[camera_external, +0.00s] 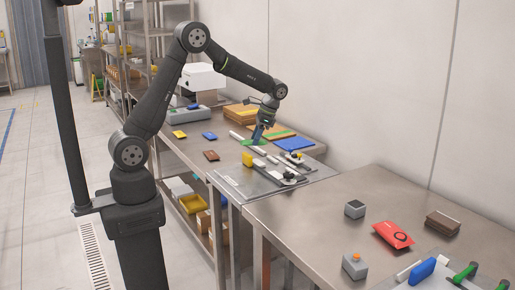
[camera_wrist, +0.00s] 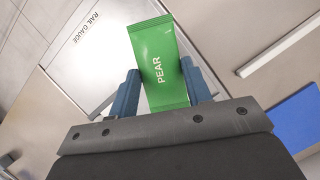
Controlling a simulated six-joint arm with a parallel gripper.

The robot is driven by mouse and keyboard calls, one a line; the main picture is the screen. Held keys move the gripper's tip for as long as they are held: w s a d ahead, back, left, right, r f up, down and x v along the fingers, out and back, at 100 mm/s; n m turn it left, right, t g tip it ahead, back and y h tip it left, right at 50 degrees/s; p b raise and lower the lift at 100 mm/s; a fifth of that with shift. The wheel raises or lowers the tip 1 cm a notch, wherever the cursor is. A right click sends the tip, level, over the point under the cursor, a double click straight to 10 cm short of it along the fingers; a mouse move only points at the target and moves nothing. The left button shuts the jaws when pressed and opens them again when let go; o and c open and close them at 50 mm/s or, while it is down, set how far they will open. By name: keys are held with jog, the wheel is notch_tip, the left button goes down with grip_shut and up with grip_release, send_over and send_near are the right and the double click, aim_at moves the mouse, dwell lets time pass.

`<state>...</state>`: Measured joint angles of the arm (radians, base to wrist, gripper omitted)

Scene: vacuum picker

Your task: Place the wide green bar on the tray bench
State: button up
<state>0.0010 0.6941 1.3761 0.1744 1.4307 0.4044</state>
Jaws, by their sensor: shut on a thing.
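The wide green bar (camera_wrist: 158,65), a flat green packet marked PEAR, is between the two blue fingers of my gripper (camera_wrist: 160,84) in the wrist view. The fingers are shut on its sides and it sticks out past them. In the external view my gripper (camera_external: 257,138) is low over the far bench (camera_external: 190,150), with a bit of green showing beside the fingertips. A near bench (camera_external: 310,213) stands to the right. Which bench is the tray bench is not marked. I cannot tell whether the bar touches the surface below.
A pale plate marked RAIL GAUGE (camera_wrist: 88,58) lies below in the wrist view, with a blue item (camera_wrist: 298,118) at right. The near bench holds a red pouch (camera_external: 392,235) and small grey boxes.

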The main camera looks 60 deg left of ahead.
jog(key=s+a+m+t+y, duration=0.25)
jog(key=s+m, duration=0.35)
jog(key=m, duration=0.4)
jog(key=m+t, duration=0.2)
jog(key=m, duration=0.1)
send_over(229, 160)
jog(key=d, duration=0.1)
jog(key=shift+g, duration=0.25)
notch_tip(229, 160, down, 8)
jog(key=shift+d+r, duration=0.15)
jog(key=shift+f, duration=2.05)
jog(key=shift+f, duration=0.1)
jog(key=o, duration=1)
